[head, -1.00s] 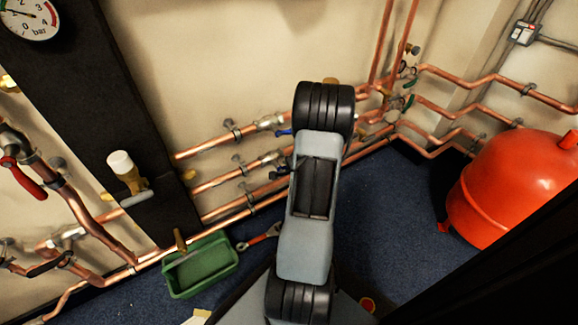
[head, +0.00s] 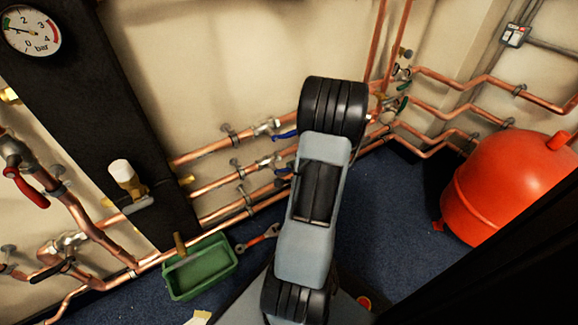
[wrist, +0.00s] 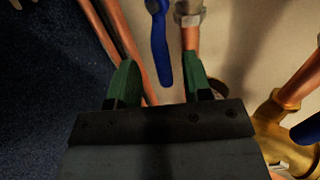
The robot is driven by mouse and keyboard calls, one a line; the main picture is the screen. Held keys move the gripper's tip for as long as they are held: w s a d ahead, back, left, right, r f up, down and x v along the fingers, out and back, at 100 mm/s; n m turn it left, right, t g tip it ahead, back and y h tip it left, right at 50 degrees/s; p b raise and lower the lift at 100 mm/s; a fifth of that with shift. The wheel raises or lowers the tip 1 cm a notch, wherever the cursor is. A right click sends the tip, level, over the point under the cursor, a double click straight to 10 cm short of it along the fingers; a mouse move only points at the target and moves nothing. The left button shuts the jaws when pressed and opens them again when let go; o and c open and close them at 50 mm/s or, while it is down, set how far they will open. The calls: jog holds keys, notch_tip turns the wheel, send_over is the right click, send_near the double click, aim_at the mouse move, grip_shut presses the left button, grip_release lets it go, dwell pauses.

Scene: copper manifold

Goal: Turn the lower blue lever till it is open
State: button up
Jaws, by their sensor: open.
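The lower blue lever (wrist: 161,50) hangs into the wrist view from the top, just left of a copper pipe end with a metal nut, running roughly along the pipe. My gripper (wrist: 161,78) is open, with its two green fingers apart. The lever's tip lies between the fingers in the picture; I see no contact. In the head view the lower blue lever (head: 283,172) shows small beside my arm, under the upper blue lever (head: 285,134). The upper lever also shows at the right edge of the wrist view (wrist: 306,130). My gripper is hidden behind my arm in the head view.
Copper pipes (head: 215,182) run along the wall. A green tray (head: 202,270) and a red-handled tool (head: 258,237) lie on the floor to the left. A red tank (head: 510,185) stands at right. Blue floor between my arm and the tank is clear.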

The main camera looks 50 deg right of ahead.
jog(key=p+v, duration=0.2)
jog(key=v, duration=0.5)
jog(key=shift+s+r, duration=0.15)
jog(key=shift+a, duration=0.1)
jog(key=w+a+r+n+g+y+p, duration=0.1)
jog(key=w+a+r+n+y+p, duration=0.25)
jog(key=a+r+p, duration=0.45)
jog(key=w+a+r+n+g+y+p, duration=0.15)
jog(key=a+r+n+p, duration=0.4)
jog(key=r, duration=0.55)
jog(key=w+a+r+n+g+y+p, duration=0.1)
jog(key=w+a+r+n+y+p, duration=0.3)
jog(key=a+r, duration=0.4)
jog(key=s+a+r+n+g+h+p, duration=0.1)
jog(key=s+a+r+n+h+p, duration=0.1)
jog(key=r+p, duration=0.4)
jog(key=s+a+r+n+g+h+p, duration=0.1)
jog(key=a+r+n+h+p, duration=0.1)
jog(key=r+p, duration=0.5)
jog(key=s+a+r+n+g+h+p, duration=0.1)
jog(key=a+r+n+p, duration=0.3)
jog(key=r, duration=1)
jog(key=s+a+p, duration=0.1)
jog(key=p, duration=0.2)
jog(key=shift+s+r+n+g+h, duration=0.3)
jog(key=shift+s+r+g+h, duration=0.05)
jog(key=shift+h, duration=0.05)
